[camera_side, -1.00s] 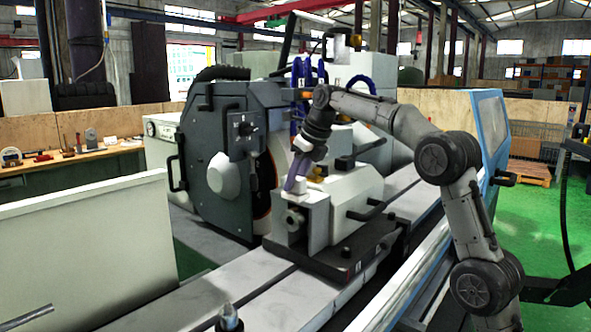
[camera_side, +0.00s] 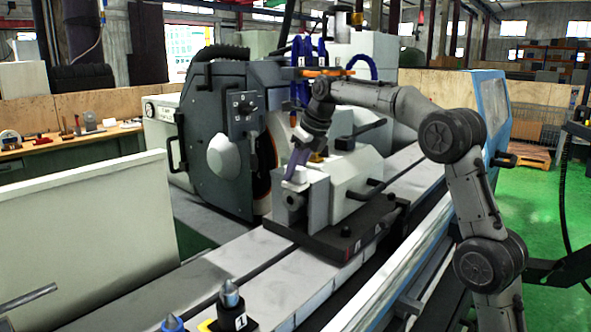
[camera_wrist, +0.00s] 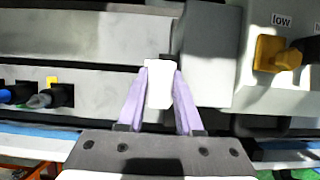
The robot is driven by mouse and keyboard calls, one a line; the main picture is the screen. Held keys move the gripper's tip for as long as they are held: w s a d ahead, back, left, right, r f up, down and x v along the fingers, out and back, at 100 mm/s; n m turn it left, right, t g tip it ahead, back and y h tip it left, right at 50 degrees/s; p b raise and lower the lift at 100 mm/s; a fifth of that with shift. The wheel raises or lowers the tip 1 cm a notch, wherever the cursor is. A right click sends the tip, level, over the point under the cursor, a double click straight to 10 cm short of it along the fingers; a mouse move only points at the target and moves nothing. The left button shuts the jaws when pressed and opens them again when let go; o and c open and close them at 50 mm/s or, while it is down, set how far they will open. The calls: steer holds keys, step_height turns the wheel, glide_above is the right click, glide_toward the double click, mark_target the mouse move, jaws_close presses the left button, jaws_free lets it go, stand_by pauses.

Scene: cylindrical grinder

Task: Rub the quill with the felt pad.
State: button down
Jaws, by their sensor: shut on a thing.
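My gripper (camera_side: 300,160) is over the front end of the grey tailstock (camera_side: 345,185). In the wrist view its two purple fingers (camera_wrist: 160,74) are shut on a white block, the felt pad (camera_wrist: 158,92). In the side view the pad (camera_side: 293,185) shows as a small pale piece at the fingertips, tilted. The quill (camera_side: 294,201) is the short round stub on the tailstock's front face, just below the pad. I cannot tell whether pad and quill touch. The quill is not clearly visible in the wrist view.
The dark wheel housing (camera_side: 222,150) stands close left of my gripper. A black lever (camera_side: 362,203) sticks out on the tailstock's right side. Pointed centres (camera_side: 230,296) stand at the front of the table. A yellow knob (camera_wrist: 268,52) labelled "low" is at upper right in the wrist view.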

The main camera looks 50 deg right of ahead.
mark_target(285, 170)
steer(key=shift+f, duration=0.7)
stand_by(0.4)
steer(key=shift+w+f, duration=0.1)
steer(key=shift+w, duration=1.7)
steer(key=shift+s, duration=1.85)
steer(key=shift+w+r, duration=0.15)
steer(key=shift+w, duration=0.8)
steer(key=shift+w+r, duration=0.1)
steer(key=shift+w, duration=0.8)
steer(key=shift+s, duration=0.35)
steer(key=shift+s+f, duration=0.15)
steer(key=shift+s, duration=1.15)
steer(key=shift+s+f, duration=0.15)
steer(key=shift+s, duration=0.05)
